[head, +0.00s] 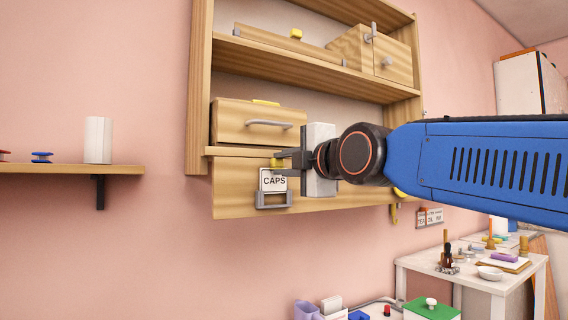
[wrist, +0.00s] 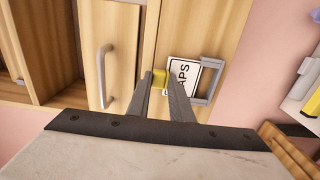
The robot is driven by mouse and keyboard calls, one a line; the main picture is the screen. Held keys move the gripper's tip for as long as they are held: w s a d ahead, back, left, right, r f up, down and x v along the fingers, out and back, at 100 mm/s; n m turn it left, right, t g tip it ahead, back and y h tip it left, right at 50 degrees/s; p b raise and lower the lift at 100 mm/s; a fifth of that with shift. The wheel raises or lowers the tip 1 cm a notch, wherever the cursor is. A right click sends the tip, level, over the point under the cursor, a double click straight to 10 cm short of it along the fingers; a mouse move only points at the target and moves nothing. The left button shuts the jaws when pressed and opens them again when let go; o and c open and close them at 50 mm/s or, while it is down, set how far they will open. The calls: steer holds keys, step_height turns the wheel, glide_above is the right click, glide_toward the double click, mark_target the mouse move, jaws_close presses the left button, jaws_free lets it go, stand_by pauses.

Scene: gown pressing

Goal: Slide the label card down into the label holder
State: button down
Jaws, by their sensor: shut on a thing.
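The label card (head: 272,182) is white with "CAPS" in black and a yellow tab (head: 277,162) on its top edge. My gripper (head: 279,163) is shut on this tab; the tab also shows between the fingertips in the wrist view (wrist: 159,78). The label holder (head: 273,206) is a grey U-shaped frame on the wooden front below the drawer. The card stands upright, its lower edge at the holder's open top, and bare wood shows in most of the frame. In the wrist view the card (wrist: 182,72) lies beside the holder (wrist: 207,82); I cannot tell whether its edge is inside the side rails.
A drawer (head: 240,121) with a grey handle (head: 270,124) is just above the card. A wooden box (head: 390,60) stands on the upper shelf. A wall shelf (head: 70,169) is at left, and a white side table (head: 480,272) with small items is at lower right.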

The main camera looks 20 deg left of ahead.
steer(key=shift+f, duration=1.15)
stand_by(0.8)
steer(key=c, duration=1.5)
jaws_free()
steer(key=v, duration=1.7)
steer(key=w+d+f+m+g+h, duration=0.15)
steer(key=d+f+m+h, duration=0.25)
steer(key=d+f+m, duration=0.55)
steer(key=w+d+f+m+h, duration=0.2)
steer(key=d+f+m+h, duration=0.25)
steer(key=d+f, duration=0.85)
steer(key=s+d+f+m+g+h, duration=0.1)
steer(key=s+d+f+m, duration=0.3)
steer(key=f, duration=0.5)
steer(key=s+d+f+m+g+h, duration=0.2)
steer(key=s+d+f+m, duration=0.3)
steer(key=f, duration=0.4)
steer(key=s+d+f+m+g+h, duration=0.2)
steer(key=s+d+f+m, duration=0.3)
steer(key=f, duration=0.4)
steer(key=shift+s+d+f, duration=0.1)
steer(key=shift+d+f, duration=0.25)
